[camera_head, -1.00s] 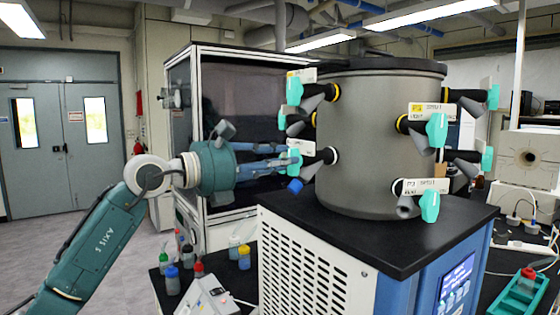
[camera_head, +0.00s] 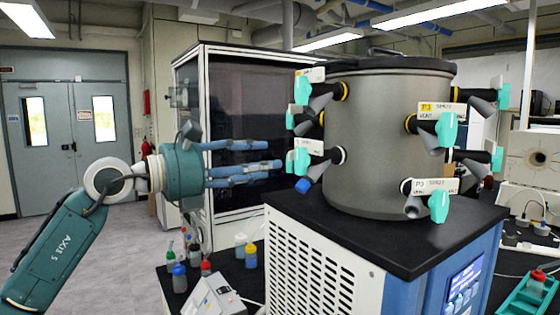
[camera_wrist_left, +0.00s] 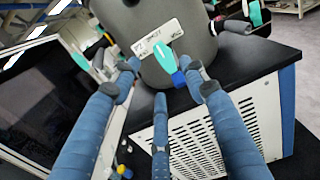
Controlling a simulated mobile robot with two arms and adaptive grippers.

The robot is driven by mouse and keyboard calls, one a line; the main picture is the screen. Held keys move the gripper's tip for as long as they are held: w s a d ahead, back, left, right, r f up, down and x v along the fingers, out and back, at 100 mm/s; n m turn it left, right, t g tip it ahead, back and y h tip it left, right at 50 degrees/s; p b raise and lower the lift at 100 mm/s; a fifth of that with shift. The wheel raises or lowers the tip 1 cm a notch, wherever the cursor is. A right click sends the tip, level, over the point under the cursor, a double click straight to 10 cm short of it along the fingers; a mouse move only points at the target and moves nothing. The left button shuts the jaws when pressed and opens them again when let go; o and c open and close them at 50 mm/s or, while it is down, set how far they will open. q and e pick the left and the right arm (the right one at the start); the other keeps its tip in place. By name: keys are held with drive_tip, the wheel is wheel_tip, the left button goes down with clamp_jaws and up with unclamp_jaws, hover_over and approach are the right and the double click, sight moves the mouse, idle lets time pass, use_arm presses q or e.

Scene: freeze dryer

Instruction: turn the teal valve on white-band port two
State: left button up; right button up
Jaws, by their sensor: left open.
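The white-band port two (camera_head: 340,156) sits low on the left side of the grey drum (camera_head: 385,130). In the left wrist view the teal handle (camera_wrist_left: 166,57) hangs under a white label (camera_wrist_left: 158,37) that seems to read P2. My left gripper (camera_head: 272,160) is open and empty, left of the handle at about its height, with a small gap between. In the wrist view its three fingers (camera_wrist_left: 162,82) spread around the handle's line of sight. My right gripper is not in view.
Other ports with teal handles surround the drum, one (camera_head: 303,90) just above and one (camera_head: 439,206) at front right. The drum stands on a black-topped dryer (camera_head: 300,215). A dark-glass cabinet (camera_head: 240,105) stands behind my gripper. Small bottles (camera_head: 250,256) stand below.

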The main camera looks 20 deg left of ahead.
use_arm(q)
drive_tip(key=v, duration=0.5)
idle(0.3)
